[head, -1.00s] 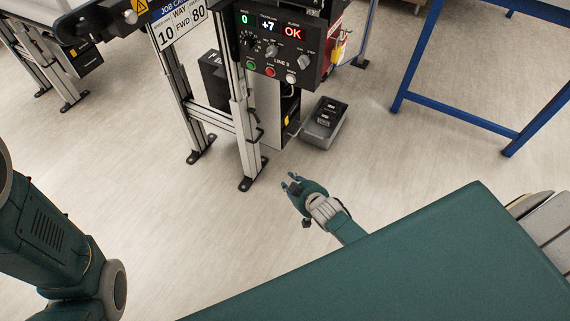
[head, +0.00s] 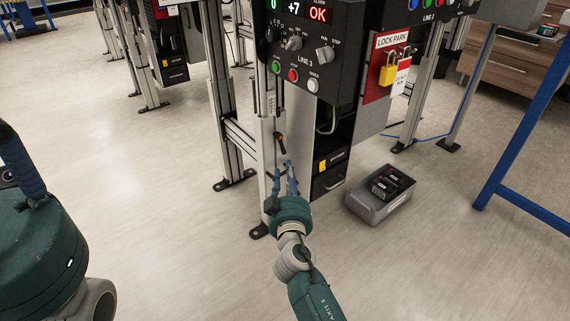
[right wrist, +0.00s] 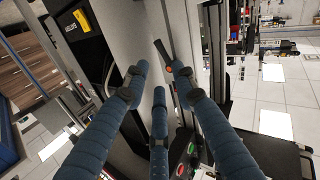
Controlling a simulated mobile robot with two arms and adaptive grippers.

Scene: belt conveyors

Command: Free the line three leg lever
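The line three leg (head: 266,130) is a pale metal post under the LINE 3 control panel (head: 305,45). A small black lever with an orange-red part (head: 280,142) sits on its side. In the right wrist view the dark lever (right wrist: 162,51) stands out from the post, with an orange-red round end near the fingertips. My right gripper (head: 283,168) is open, its fingers pointing up just below the lever. In the right wrist view the fingers (right wrist: 158,75) are spread with nothing between them, and one overlaps the lever's end; contact cannot be told.
A grey bin (head: 378,208) with black items stands on the floor right of the leg. A black cabinet (head: 333,150) hangs beside the leg. A lock park board (head: 390,65) with padlocks is at right. A blue table frame (head: 520,130) stands farther right. The front floor is clear.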

